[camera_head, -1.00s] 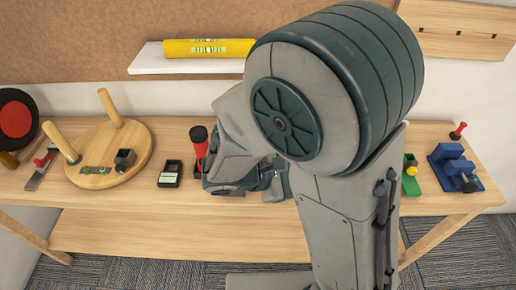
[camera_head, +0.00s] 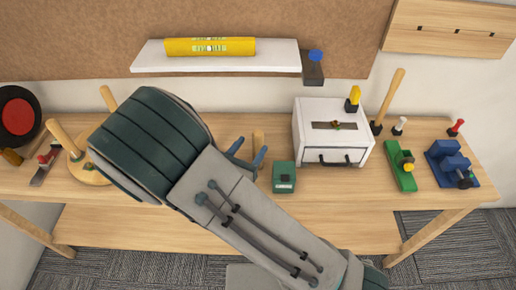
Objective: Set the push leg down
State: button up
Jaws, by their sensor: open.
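Another wooden rod (camera_head: 391,97) with a dark lower end stands slanted to the right of the white box.
A white box (camera_head: 345,153) with a drawer stands right of centre, a teal device (camera_head: 284,177) in front. A green tool (camera_head: 402,172) and a blue vise (camera_head: 452,163) are farther right. Above hangs a white shelf (camera_head: 221,62) with a yellow level (camera_head: 210,46). Bare wood shows in front.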

aim_at(261, 134)
jog(key=p+x, duration=0.1)
jog(key=x, duration=0.5)
jog(key=shift+w+d+p, duration=0.15)
jog(key=shift+d+p, duration=0.05)
jog(key=shift+p, duration=0.2)
grip_shut()
jog(key=shift+r, duration=0.2)
